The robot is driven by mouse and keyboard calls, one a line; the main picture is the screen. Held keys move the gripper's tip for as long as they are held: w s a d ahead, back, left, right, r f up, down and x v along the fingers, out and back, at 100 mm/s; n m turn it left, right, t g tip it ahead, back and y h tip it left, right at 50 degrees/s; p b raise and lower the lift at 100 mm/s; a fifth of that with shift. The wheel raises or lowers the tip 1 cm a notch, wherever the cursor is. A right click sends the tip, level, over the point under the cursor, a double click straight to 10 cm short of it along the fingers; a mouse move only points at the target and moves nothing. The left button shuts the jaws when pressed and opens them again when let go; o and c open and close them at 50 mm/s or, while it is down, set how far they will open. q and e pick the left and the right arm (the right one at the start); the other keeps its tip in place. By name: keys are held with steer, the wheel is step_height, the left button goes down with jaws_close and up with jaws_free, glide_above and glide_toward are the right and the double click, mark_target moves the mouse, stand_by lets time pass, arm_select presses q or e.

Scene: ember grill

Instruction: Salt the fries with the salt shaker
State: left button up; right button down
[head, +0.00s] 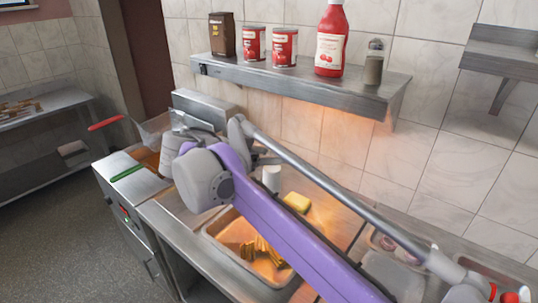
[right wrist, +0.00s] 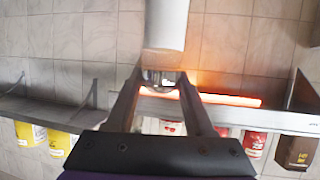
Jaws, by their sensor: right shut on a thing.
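The salt shaker (right wrist: 166,25), a white cylinder with a metallic cap, is between the fingers of my right gripper (right wrist: 160,82), which is shut on it. The right wrist picture is upside down, so the shaker stands roughly upright with its cap up. In the head view a white cylinder (head: 271,178), apparently the same shaker, shows just behind my purple arm, and the fingers are mostly hidden. The fries (head: 262,250) lie in a metal pan (head: 222,246) below, partly covered by my arm. My left gripper is not in view.
A yellow block (head: 297,202) sits by the pan's back edge. A wall shelf (head: 300,78) above holds cans, a ketchup bottle (head: 331,40), a brown package (head: 222,34) and another shaker (head: 373,68). A red-handled basket (head: 105,123) is at the fryer on the left.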

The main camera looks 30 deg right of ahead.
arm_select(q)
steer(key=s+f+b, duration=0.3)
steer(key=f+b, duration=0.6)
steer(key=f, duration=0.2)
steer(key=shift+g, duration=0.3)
arm_select(e)
steer(key=s+d+f, duration=0.1)
steer(key=d+f, duration=2.3)
steer(key=d, duration=0.2)
steer(key=shift+s+f, duration=0.15)
steer(key=shift+f, duration=0.1)
